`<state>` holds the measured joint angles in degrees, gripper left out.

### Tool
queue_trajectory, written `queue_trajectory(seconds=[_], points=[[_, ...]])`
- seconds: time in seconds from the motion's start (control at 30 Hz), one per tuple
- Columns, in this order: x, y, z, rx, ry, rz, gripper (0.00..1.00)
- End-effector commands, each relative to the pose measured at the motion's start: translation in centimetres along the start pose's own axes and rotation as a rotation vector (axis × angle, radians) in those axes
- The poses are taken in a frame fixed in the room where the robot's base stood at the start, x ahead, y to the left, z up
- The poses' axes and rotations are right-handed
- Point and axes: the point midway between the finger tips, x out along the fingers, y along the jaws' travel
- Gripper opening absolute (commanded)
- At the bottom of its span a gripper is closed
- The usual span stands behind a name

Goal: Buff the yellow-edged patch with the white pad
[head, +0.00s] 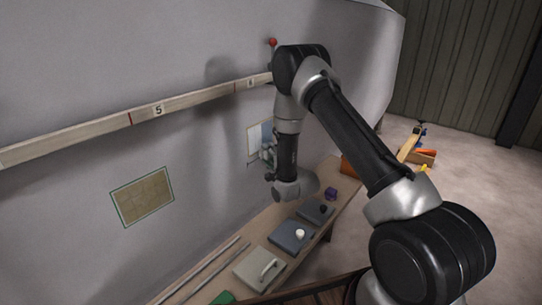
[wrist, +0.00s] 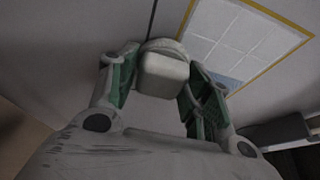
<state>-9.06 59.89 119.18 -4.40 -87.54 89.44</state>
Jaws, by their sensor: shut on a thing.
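The yellow-edged patch (wrist: 240,38) shows at the upper right of the wrist view, with pale grid squares and a bluish part low on it. In the head view the patch (head: 254,142) is on the hull wall, partly hidden by my arm. My gripper (wrist: 163,65) is shut on a pale block, the handle of the white pad (wrist: 164,76), between its green-lined fingers. The pad is to the left of the patch in the wrist view. In the head view my gripper (head: 268,156) is in front of the patch; contact with the wall cannot be told.
A green-edged patch (head: 142,196) is further left on the hull. A wooden strip (head: 190,100) with numbers runs above. On the bench below are a beige plate with a handle (head: 260,268), plates with a white knob (head: 291,237) and a dark knob (head: 316,211), and a purple object (head: 331,193).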

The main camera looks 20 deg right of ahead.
Motion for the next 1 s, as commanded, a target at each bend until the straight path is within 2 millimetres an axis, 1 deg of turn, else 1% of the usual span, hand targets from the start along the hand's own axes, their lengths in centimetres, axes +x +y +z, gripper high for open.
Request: queue_trajectory(seconds=[0.2,0.47,0.57,0.8,1.0], points=[[0.4,0.0,0.2,0.000,-0.001,-0.001,0.28],[0.4,-0.1,0.2,0.000,0.000,-0.001,0.28],[0.4,-0.6,0.2,0.000,0.000,-0.002,0.28],[0.5,-2.8,0.2,0.000,-0.001,-0.003,0.28],[0.5,-3.6,0.3,0.000,-0.002,-0.002,0.28]])
